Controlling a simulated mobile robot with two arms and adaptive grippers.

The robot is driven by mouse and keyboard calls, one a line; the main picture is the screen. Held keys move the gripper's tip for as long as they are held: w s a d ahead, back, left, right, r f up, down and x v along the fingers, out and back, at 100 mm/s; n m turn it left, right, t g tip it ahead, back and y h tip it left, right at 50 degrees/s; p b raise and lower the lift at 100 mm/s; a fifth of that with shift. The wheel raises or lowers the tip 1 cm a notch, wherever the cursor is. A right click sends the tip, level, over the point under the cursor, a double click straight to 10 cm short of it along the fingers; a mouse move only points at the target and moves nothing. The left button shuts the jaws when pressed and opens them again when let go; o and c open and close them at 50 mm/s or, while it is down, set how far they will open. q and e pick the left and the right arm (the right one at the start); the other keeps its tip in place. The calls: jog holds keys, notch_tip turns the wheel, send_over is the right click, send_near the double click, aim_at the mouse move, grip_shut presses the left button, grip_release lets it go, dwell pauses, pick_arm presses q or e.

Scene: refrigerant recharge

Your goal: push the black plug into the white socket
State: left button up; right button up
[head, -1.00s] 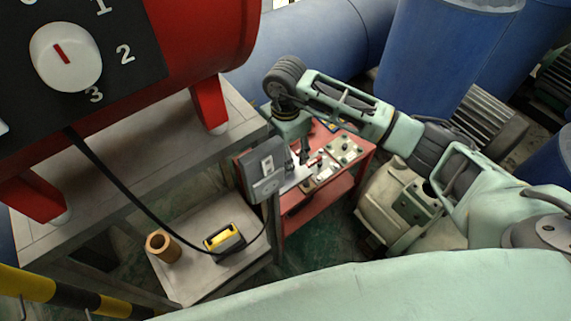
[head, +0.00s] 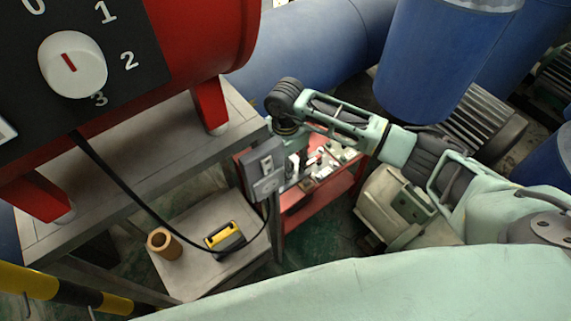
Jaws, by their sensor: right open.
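A grey box (head: 258,160) on a post carries a round, pale socket face (head: 269,187) low on its front. A black cable (head: 122,188) runs down from the red machine to the low table and curves up towards the box. I cannot clearly make out the black plug; the cable's end is too small to tell. My right gripper (head: 296,163) points down just right of and behind the box. It is open, and its fingers are partly hidden and small. I see nothing between them. My left gripper is not in view.
A yellow and black device (head: 224,237) and a brown cup (head: 162,243) stand on the low table (head: 195,282). A red cart (head: 322,190) with small parts lies beyond the box. The red machine (head: 200,40) fills the upper left. Blue barrels (head: 430,60) stand behind my right arm.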

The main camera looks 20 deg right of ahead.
jog(key=shift+c, duration=0.4)
jog(key=c, duration=1.1)
jog(key=shift+r, duration=0.1)
notch_tip(320, 180, up, 28)
jog(key=b, duration=0.3)
